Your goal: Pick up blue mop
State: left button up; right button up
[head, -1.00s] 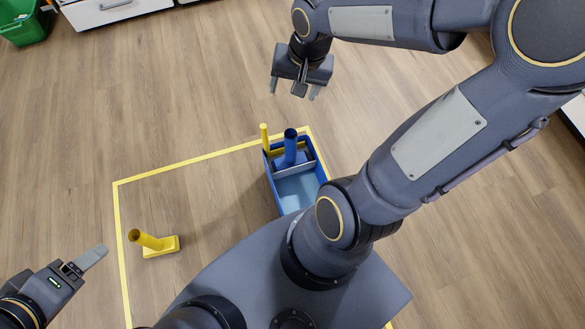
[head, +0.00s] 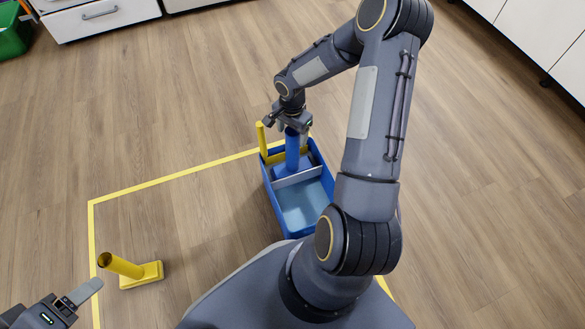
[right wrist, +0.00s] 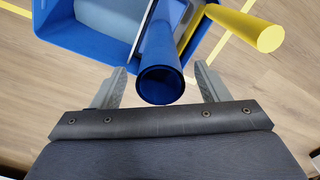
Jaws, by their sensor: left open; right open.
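The blue mop (head: 292,152) stands with its handle up in the far part of a blue bucket (head: 269,194). My right gripper (head: 290,126) is at the top of that handle. In the right wrist view the open end of the blue handle (right wrist: 160,84) lies between the two spread fingers of my right gripper (right wrist: 160,90), with gaps at both sides. My left gripper (head: 80,296) is low at the left, away from the bucket; its jaws are partly cut off and it holds nothing visible.
A yellow handle (head: 261,138) stands at the bucket's far left corner, close to the blue one. A yellow mop (head: 140,272) stands on the floor at the left. Yellow tape (head: 180,178) outlines the area. Cabinets (head: 100,14) and a green bin (head: 12,32) are far back.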

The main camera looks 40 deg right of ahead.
aim_at(293, 154)
notch_tip(293, 154, down, 3)
jog(key=shift+d+b, duration=0.1)
jog(key=shift+b, duration=0.3)
grip_shut()
